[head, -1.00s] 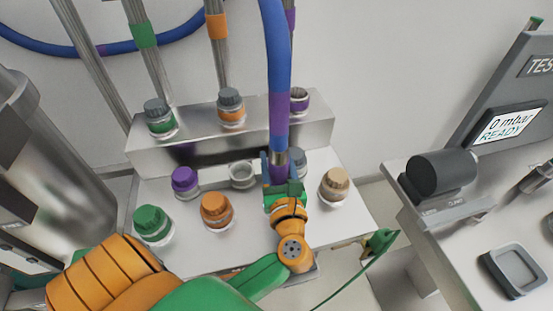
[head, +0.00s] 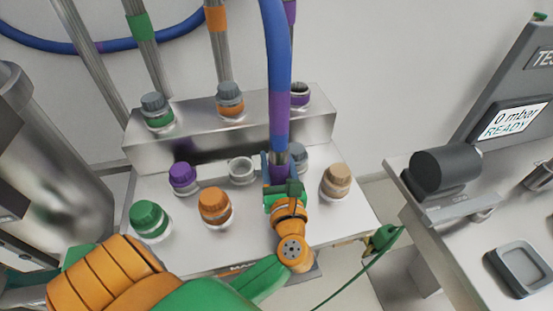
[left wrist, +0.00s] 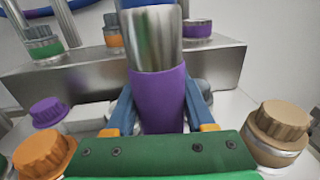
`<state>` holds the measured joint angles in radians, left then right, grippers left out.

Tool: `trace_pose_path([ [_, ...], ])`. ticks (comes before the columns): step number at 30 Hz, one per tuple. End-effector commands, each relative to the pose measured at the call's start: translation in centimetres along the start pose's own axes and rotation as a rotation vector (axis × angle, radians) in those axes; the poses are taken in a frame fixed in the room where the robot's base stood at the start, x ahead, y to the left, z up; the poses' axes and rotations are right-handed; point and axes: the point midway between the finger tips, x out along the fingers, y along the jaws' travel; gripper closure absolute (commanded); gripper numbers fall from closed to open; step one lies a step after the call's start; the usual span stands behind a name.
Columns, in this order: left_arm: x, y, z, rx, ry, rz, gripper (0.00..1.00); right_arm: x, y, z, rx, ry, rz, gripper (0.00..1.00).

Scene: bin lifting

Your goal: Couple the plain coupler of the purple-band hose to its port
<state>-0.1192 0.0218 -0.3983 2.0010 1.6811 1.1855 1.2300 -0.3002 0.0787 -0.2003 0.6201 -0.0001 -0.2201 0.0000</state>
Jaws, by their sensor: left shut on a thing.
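My left gripper (head: 281,182) is shut on the purple sleeve (left wrist: 160,98) of a coupler, with its two blue fingers on either side. A steel part (left wrist: 152,40) of the coupler rises above the sleeve. The blue hose (head: 277,60) with its purple band (head: 279,120) runs up from it. The coupler's lower end is hidden behind the gripper. An uncapped purple-ringed port (head: 299,94) sits on the raised back step, right of the hose; it also shows in the left wrist view (left wrist: 198,27). My right gripper is not in view.
Around my gripper are a purple cap (head: 182,176), an orange cap (head: 214,203), a green cap (head: 148,217), a tan cap (head: 336,178), and an open clear-rimmed port (head: 241,169). Grey-capped green and orange ports stand on the step (head: 200,140). A display (head: 516,122) reads "0 mbar READY".

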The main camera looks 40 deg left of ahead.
Motion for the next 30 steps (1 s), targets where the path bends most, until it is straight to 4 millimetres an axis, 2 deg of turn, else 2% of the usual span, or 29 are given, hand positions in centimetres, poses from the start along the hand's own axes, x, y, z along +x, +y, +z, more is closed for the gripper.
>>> trace_pose_path([
  [19, -0.01, 0.02, -0.38, 0.001, 0.002, 0.001, 1.0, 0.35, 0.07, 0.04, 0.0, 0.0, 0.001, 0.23],
  [20, -0.01, 0.02, -0.39, 0.002, 0.002, 0.001, 0.43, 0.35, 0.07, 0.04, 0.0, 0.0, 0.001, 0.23],
  [23, -0.01, 0.02, -0.39, 0.001, 0.002, 0.0, 0.16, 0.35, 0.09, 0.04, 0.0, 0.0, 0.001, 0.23],
  [24, 0.0, 0.02, -0.37, 0.001, 0.002, 0.0, 0.11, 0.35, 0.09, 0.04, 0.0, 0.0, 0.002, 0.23],
  [30, 0.0, 0.01, -0.32, 0.001, 0.0, 0.0, 0.11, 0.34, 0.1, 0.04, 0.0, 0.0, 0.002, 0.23],
])
